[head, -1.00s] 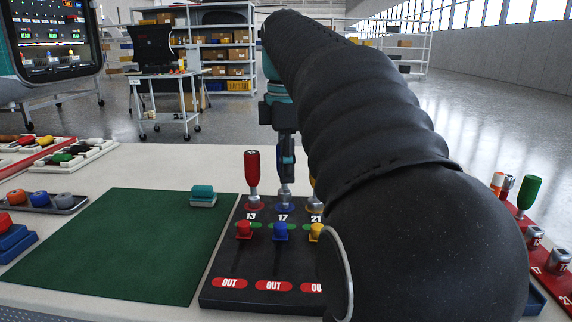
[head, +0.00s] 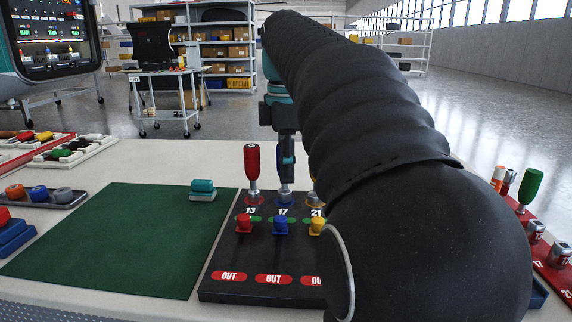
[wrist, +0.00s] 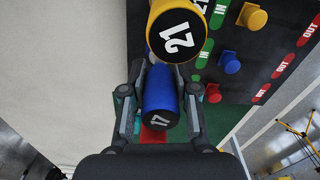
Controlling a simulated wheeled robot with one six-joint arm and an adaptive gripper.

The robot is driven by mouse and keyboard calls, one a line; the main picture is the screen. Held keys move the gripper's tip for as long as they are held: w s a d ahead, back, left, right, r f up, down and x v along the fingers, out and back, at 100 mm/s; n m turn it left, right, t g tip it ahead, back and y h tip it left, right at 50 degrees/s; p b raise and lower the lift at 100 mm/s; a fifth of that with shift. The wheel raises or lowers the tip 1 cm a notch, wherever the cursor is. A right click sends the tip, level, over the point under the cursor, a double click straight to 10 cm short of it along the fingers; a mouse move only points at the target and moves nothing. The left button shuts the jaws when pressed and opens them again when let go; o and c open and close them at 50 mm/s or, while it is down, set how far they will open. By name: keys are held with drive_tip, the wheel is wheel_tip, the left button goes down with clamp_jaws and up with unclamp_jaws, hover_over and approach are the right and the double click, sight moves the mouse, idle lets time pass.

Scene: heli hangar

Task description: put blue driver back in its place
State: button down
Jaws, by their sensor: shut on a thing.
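The blue driver, marked 17, shows in the wrist view (wrist: 160,97) between the fingers of my gripper (wrist: 161,103). In the head view my gripper (head: 287,160) is shut around the blue handle, which is mostly covered. The driver stands upright, its metal shank reaching down to the blue-ringed place 17 (head: 285,199) on the black board (head: 257,254). Whether the tip is fully seated cannot be told. The red driver (head: 253,170) stands in place 13 to the left. The yellow driver, marked 21 (wrist: 177,30), stands close on the other side, mostly hidden behind my arm in the head view.
Red (head: 243,222), blue (head: 280,226) and yellow (head: 318,226) sliders sit by the green IN labels. A green mat (head: 110,240) lies left, with a teal block (head: 202,190) on it. A red board with a green driver (head: 530,187) stands at right.

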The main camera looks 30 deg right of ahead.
drive_tip(key=shift+f, duration=0.15)
drive_tip(key=c, duration=0.8)
unclamp_jaws()
wheel_tip(320, 180, up, 5)
drive_tip(key=p, duration=0.5)
drive_tip(key=shift+r, duration=1.3)
drive_tip(key=shift+s, duration=0.1)
